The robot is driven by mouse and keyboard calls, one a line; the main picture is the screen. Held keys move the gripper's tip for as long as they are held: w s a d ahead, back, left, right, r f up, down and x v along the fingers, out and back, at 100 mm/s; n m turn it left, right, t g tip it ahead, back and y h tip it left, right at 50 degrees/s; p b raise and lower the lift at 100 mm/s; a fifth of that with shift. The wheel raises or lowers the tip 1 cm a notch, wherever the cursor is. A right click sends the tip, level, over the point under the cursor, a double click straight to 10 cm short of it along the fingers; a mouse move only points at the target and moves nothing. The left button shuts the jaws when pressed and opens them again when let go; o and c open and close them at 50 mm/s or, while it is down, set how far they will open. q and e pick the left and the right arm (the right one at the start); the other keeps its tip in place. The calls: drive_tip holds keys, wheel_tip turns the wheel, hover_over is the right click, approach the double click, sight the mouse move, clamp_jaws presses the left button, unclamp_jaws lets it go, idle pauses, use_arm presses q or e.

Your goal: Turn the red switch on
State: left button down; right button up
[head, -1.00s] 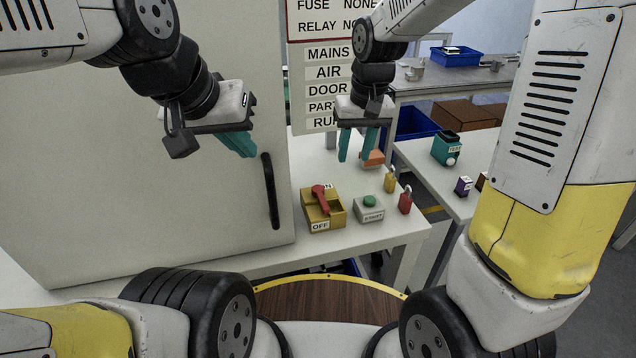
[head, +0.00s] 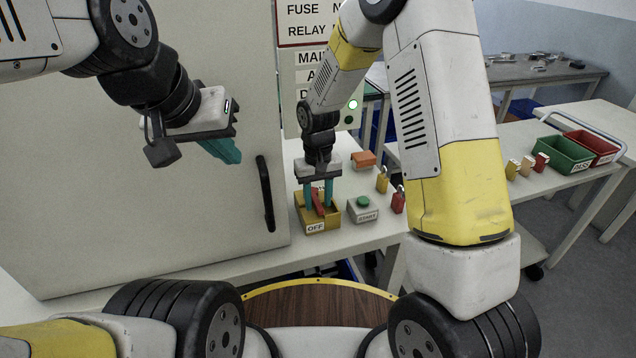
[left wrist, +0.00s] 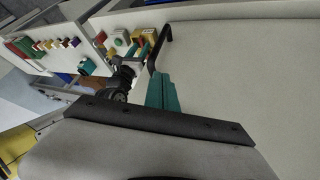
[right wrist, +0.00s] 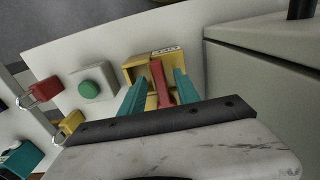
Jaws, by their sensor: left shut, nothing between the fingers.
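The red switch (head: 317,201) is a red lever on a yellow box (head: 327,221) with an OFF label on its front, on the white bench. My right gripper (head: 321,207) is down at the box, its teal fingers open on either side of the lever. In the right wrist view the red lever (right wrist: 161,84) lies between the two fingers (right wrist: 158,88), with a gap visible on each side. My left gripper (head: 230,154) is shut and empty in front of the large grey cabinet door, away from the switch; its closed fingers show in the left wrist view (left wrist: 162,88).
A grey START box with a green button (head: 362,203) stands just right of the switch. Yellow and red padlocks (head: 398,200) and an orange block (head: 363,158) are near it. The cabinet door with a black handle (head: 265,194) stands close on the left.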

drive_tip(key=shift+f, duration=0.2)
clamp_jaws()
idle(1.3)
